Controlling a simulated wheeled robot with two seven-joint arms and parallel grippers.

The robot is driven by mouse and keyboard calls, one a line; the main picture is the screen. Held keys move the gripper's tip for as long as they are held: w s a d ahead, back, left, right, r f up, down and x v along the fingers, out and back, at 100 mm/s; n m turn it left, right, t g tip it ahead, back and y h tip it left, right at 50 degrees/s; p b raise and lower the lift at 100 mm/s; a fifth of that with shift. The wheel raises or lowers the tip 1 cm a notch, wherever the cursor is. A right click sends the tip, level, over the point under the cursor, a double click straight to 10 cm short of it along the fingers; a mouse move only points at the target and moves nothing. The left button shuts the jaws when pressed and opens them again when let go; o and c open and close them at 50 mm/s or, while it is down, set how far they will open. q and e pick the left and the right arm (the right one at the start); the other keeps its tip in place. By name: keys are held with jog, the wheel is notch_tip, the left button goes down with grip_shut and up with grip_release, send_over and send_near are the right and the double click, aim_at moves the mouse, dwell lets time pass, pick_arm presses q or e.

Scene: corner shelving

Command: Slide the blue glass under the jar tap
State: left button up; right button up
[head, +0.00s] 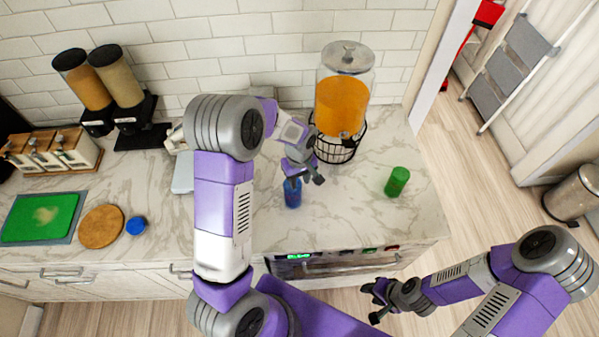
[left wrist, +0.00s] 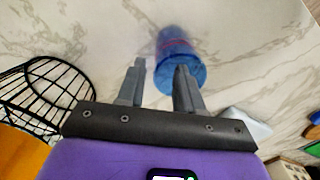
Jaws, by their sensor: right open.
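The blue glass (head: 293,196) stands upright on the marble counter, in front and to the left of the jar. The drink jar (head: 342,104), full of orange liquid, sits on a black wire stand (head: 338,149); its tap looks small and dark near the jar's bottom. My left gripper (head: 305,181) is open just above and beside the blue glass. In the left wrist view the glass (left wrist: 178,50) shows beyond the fingers, partly behind the right finger and not between them. My right gripper (head: 373,303) is open and empty, low in front of the counter.
A green glass (head: 397,181) stands right of the jar near the counter's right end. Counter around the blue glass is clear.

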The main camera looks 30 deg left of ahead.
aim_at(300, 185)
pick_arm(q)
jog(key=shift+w+f, duration=0.15)
jog(key=shift+f, duration=1.8)
jog(key=shift+c, duration=0.5)
grip_shut()
